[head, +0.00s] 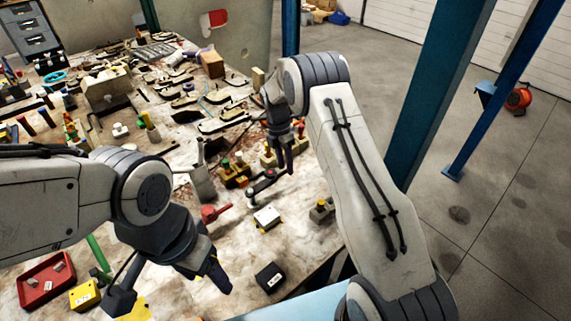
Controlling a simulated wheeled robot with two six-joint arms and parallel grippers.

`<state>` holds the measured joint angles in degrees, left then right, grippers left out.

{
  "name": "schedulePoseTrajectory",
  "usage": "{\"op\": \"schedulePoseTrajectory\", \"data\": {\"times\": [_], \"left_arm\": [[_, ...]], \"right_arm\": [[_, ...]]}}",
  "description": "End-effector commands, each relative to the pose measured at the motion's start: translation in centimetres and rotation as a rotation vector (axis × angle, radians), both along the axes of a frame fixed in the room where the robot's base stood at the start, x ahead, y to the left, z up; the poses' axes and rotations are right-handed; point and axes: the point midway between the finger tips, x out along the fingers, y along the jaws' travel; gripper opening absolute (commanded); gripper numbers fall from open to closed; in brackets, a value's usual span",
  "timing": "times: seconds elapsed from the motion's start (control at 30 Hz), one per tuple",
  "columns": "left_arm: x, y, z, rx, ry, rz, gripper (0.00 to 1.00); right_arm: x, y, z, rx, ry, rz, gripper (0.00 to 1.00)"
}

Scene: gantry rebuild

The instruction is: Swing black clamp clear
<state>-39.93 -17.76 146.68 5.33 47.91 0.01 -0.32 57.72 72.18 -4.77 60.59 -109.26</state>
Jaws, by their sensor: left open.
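A black lever-like part (268,183) with a reddish end lies on the worktable, right of its middle; it may be the black clamp, but I cannot tell for sure. My right gripper (284,158) points down just above and beside it. Its fingers are small and dark here, so I cannot tell whether they touch the part or how far they are apart.
The worktable (185,150) is crowded with fixtures. Yellow-and-green blocks (234,173), a red part (214,212), a white block (267,218) and a black box (270,277) lie near my arms. A red tray (46,280) is front left. Blue-green posts (437,90) stand right, beside open floor.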

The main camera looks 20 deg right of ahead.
Motion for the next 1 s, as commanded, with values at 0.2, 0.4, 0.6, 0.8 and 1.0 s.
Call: {"op": "schedulePoseTrajectory", "data": {"times": [0.2,0.4,0.6,0.8,1.0], "left_arm": [[0.0,0.0,0.0,0.000,0.000,0.000,0.70],[0.0,0.0,-0.3,0.000,0.000,0.000,0.70],[0.0,0.0,-1.3,0.000,0.000,-0.001,0.70],[0.0,0.0,-1.9,0.000,0.000,-0.001,0.70],[0.0,0.0,-2.1,0.000,0.000,-0.001,0.70]], "right_arm": [[0.0,0.0,0.0,0.000,0.001,0.000,0.47],[0.2,0.0,0.6,-0.001,-0.001,0.000,0.47],[0.9,0.3,3.9,0.000,-0.005,0.000,0.47],[1.5,0.6,7.7,0.000,-0.004,0.001,0.47],[1.9,0.8,9.9,0.000,-0.001,0.001,0.47]]}}
